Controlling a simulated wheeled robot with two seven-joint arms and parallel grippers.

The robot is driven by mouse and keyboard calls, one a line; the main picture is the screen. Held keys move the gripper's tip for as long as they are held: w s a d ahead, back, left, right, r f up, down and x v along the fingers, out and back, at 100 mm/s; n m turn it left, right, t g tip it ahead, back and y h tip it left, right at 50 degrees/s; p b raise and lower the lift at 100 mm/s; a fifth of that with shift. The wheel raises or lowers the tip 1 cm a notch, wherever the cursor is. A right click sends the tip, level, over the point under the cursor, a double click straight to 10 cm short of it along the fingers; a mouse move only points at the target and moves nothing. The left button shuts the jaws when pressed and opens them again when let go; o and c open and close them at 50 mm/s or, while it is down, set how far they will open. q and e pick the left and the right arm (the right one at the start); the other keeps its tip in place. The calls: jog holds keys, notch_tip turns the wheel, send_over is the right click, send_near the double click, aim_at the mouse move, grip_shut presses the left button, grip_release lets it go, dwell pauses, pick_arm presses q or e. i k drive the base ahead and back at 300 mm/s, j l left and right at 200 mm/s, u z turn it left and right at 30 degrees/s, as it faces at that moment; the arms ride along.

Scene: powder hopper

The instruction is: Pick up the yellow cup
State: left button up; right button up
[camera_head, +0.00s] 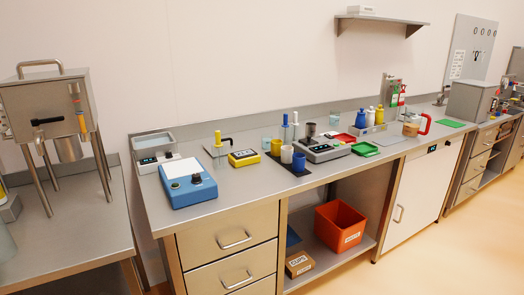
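The yellow cup (276,147) stands upright on a dark mat on the middle of the steel counter (240,196). A white cup (286,154) and a blue cup (299,162) stand close beside it in a diagonal row toward the front right. The white cup is nearest to it. Neither of my grippers shows in this view.
A yellow device (244,158) lies left of the cups, and a grey scale (321,150) stands right of them. Behind are upright yellow- and blue-topped tools. A blue-and-white device (188,183) sits further left. The counter's front strip is clear.

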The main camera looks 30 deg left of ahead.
aim_at(276, 145)
jog(key=i+l+u, duration=0.15)
jog(key=u, duration=0.3)
jog(key=i+l+u, duration=0.1)
jog(key=u, duration=0.3)
jog(key=i+l+u, duration=0.2)
jog(key=l, duration=0.4)
jog(key=i+l+u, duration=0.2)
jog(key=l, duration=0.4)
jog(key=l+u, duration=0.25)
jog(key=l, duration=0.35)
jog(key=i+l, duration=0.1)
jog(key=l, duration=1.35)
jog(key=i, duration=0.05)
